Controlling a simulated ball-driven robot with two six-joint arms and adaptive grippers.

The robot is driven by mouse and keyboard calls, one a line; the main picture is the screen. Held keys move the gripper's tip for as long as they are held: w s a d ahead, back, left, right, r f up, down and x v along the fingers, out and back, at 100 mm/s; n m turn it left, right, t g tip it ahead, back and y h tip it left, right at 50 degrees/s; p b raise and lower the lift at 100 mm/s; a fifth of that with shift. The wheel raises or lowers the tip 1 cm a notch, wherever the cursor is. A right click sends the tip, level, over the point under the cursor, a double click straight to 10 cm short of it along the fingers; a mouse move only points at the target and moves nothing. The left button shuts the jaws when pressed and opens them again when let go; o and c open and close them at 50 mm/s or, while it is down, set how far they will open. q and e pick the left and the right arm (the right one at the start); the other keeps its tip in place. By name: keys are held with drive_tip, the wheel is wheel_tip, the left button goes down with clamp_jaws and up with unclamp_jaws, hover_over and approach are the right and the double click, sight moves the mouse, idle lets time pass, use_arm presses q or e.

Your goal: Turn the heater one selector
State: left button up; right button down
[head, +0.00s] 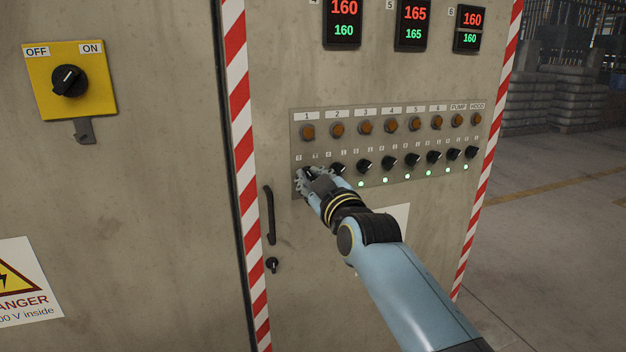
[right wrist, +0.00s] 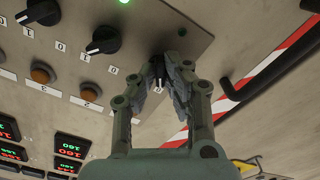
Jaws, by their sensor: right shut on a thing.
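The heater one selector (right wrist: 158,70) is a small black knob at the end of the selector row, under the label 1 on the grey control panel (head: 297,136). My right gripper (head: 308,177) reaches it from below right in the head view. In the right wrist view my right gripper (right wrist: 164,77) has its two fingers closed around the knob, one on each side. The fingers cover much of the knob, so its exact pointing is hard to read. My left gripper is in neither view.
The selector two knob (head: 338,169) is close beside my gripper. Amber lamps (head: 366,127) line the panel above several more knobs. A black door handle (head: 269,215) stands out below left. A yellow plate (head: 103,98) with an OFF/ON switch is farther left.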

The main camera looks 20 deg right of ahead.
drive_tip(key=shift+n, duration=1.1)
drive_tip(key=c, duration=1.4)
unclamp_jaws()
drive_tip(key=s, duration=1.2)
drive_tip(key=shift+d, duration=0.2)
